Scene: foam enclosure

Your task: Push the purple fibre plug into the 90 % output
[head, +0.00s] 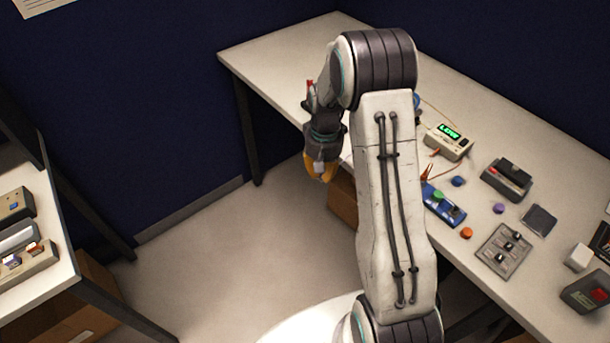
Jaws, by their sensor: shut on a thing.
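My gripper (321,170) hangs down past the table's left front edge, its orange fingers pointing at the floor. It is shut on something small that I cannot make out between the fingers. A small round purple thing (499,208) lies on the table; I cannot tell whether it is the fibre plug. A blue device (442,205) with small coloured parts lies near the front edge, partly behind my arm. No 90 % label can be read, so I cannot tell which output it is.
The white table (290,60) holds a meter with a green display (447,141), a black box (507,178), a grey knob panel (503,250), a blue cap (457,181) and an orange cap (466,232). Its far left is clear. A side table (40,275) with devices stands left.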

